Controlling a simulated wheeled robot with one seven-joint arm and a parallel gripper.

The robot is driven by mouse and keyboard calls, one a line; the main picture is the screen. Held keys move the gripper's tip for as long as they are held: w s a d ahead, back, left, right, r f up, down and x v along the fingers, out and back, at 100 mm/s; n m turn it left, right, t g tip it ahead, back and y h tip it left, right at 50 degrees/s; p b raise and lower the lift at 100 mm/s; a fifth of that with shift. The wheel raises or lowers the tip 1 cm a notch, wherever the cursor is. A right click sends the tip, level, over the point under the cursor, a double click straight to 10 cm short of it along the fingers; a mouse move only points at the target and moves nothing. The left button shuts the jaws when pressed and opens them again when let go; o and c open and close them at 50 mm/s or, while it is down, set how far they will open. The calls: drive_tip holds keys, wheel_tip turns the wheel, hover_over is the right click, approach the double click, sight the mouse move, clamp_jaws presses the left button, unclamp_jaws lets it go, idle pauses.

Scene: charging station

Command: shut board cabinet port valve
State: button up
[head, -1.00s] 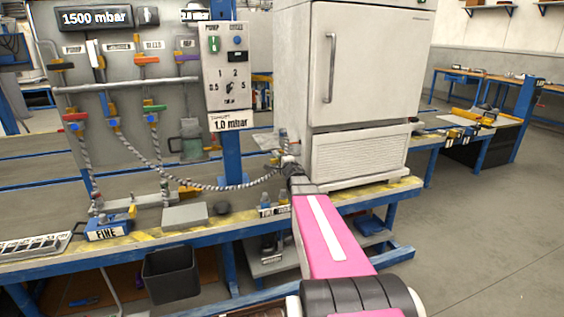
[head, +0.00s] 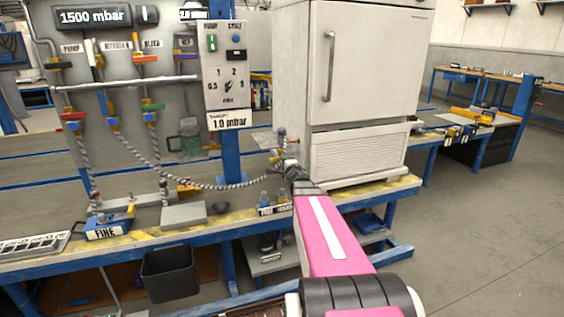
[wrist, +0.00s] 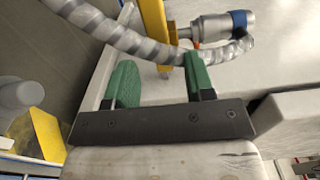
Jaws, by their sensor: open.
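The white cabinet (head: 367,80) stands on the bench, with a small port valve (head: 281,148) low at its left side. In the wrist view the valve shows a yellow lever (wrist: 155,28) and a metal fitting (wrist: 210,26) with a blue end. My gripper (wrist: 161,80) has green fingers and is open. The lever's end reaches between the fingers, closer to the right one; I cannot tell if they touch. In the head view my gripper (head: 288,169) is small beside the cabinet's lower left corner, partly hidden by my arm.
A braided hose (head: 225,187) runs from the port to the valve board (head: 130,90), which has several coloured valves and a 1500 mbar display (head: 94,17). A blue FINE box (head: 107,229) and a grey block (head: 184,215) sit on the bench. The floor at right is clear.

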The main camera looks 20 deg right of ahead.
drive_tip(key=s, duration=0.5)
drive_tip(key=shift+s+d, duration=0.1)
drive_tip(key=shift+s, duration=0.3)
drive_tip(key=s+a+f+n+g+h, duration=0.4)
drive_tip(key=s+f+n+g, duration=0.25)
drive_tip(key=f+g, duration=0.4)
drive_tip(key=s+a+f+n+g+y, duration=0.1)
drive_tip(key=s+a+f+n+g, duration=0.2)
drive_tip(key=s, duration=0.5)
drive_tip(key=s+a+f+n+g+y, duration=0.2)
drive_tip(key=s+a+f+n+g, duration=0.2)
drive_tip(key=s+a+n, duration=0.4)
drive_tip(key=shift+a+f, duration=0.5)
drive_tip(key=shift+a, duration=0.3)
